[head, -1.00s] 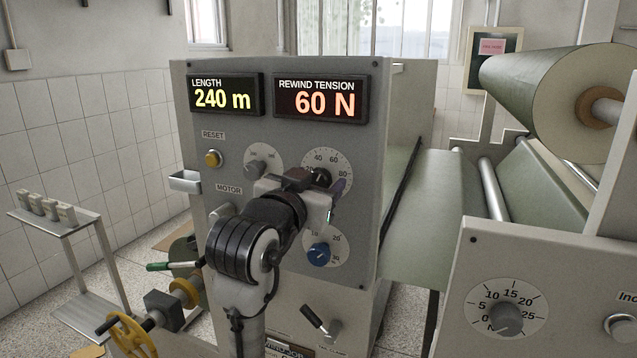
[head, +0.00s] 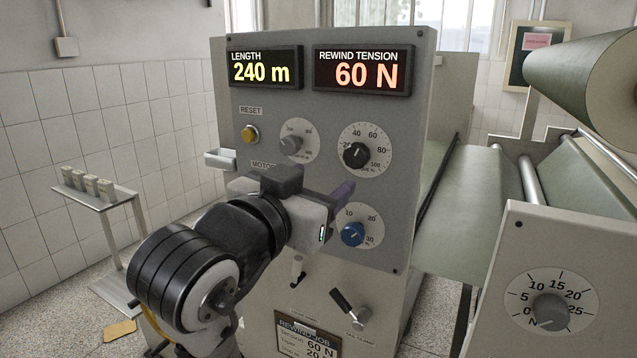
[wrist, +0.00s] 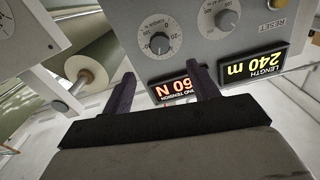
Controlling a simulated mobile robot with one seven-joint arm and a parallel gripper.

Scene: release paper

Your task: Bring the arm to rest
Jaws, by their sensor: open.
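My gripper (head: 338,192) is in front of the grey control panel (head: 405,150), below the black tension dial (head: 356,155) and above the blue knob (head: 352,233). In the wrist view its two dark purple fingers (wrist: 163,88) are spread apart with nothing between them. The panel shows upside down there, and the tension display (wrist: 172,89) is partly behind the fingers. In the head view the tension display (head: 362,72) reads 60 N and the length display (head: 265,67) reads 240 m. The far finger is mostly hidden in the head view.
A lever (head: 348,305) sticks out below. A paper roll (head: 590,75) and a second dial box (head: 590,255) stand right. A small shelf (head: 95,197) stands left.

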